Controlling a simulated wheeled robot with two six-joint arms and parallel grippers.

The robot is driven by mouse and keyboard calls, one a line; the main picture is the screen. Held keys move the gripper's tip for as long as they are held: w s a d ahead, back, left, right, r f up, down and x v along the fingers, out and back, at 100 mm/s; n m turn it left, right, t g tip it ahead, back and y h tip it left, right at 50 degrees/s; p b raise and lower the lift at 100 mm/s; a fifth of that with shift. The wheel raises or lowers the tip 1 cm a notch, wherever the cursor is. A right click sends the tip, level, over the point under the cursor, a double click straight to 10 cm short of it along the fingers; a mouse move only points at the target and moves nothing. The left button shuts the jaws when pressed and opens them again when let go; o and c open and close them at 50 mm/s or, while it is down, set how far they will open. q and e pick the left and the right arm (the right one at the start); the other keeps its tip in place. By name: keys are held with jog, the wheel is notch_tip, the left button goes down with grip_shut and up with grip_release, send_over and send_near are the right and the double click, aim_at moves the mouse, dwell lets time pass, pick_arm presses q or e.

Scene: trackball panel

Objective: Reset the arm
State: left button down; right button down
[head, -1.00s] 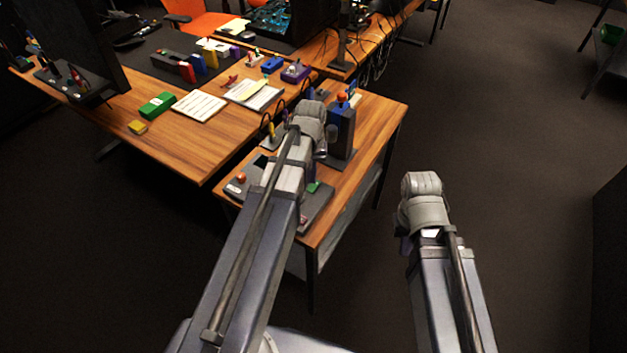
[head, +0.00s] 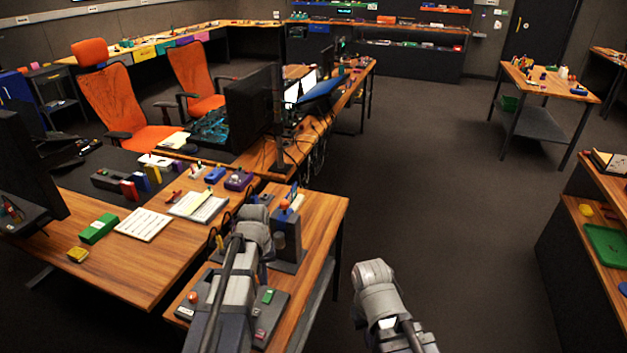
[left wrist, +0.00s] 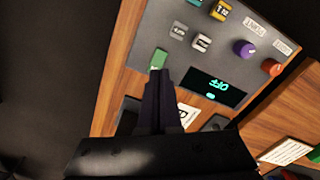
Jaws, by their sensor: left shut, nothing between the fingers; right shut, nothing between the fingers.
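The dark grey control panel (head: 281,308) lies on the small wooden table's near end, partly hidden by my left arm. In the left wrist view the panel (left wrist: 165,25) carries a green button (left wrist: 159,58), a purple knob (left wrist: 243,47), an orange ball or knob (left wrist: 271,68), several small switches and a lit display (left wrist: 215,88) reading "OFF". My left gripper (left wrist: 160,73) is shut and empty, its tips close to the green button; I cannot tell whether they touch. In the head view its fingers are hidden behind my wrist. My right wrist is over open floor; its fingers are hidden.
A dark upright box (head: 286,236) with an orange top stands just right of my left wrist. The wooden desk (head: 110,270) at left holds a green box (head: 98,228), papers and a monitor. Open floor (head: 440,220) lies right of the table. Shelves (head: 590,225) stand far right.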

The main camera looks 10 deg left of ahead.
pick_arm(q)
jog(key=s+d+m, duration=0.4)
jog(key=s+d, duration=0.2)
jog(key=d, duration=0.3)
jog(key=s+d+m+y, duration=0.1)
jog(key=s+d+m, duration=0.2)
jog(key=s+d, duration=0.4)
jog(key=shift+s+d+m, duration=0.2)
jog(key=shift+d+m, duration=0.2)
jog(key=shift+d, duration=0.45)
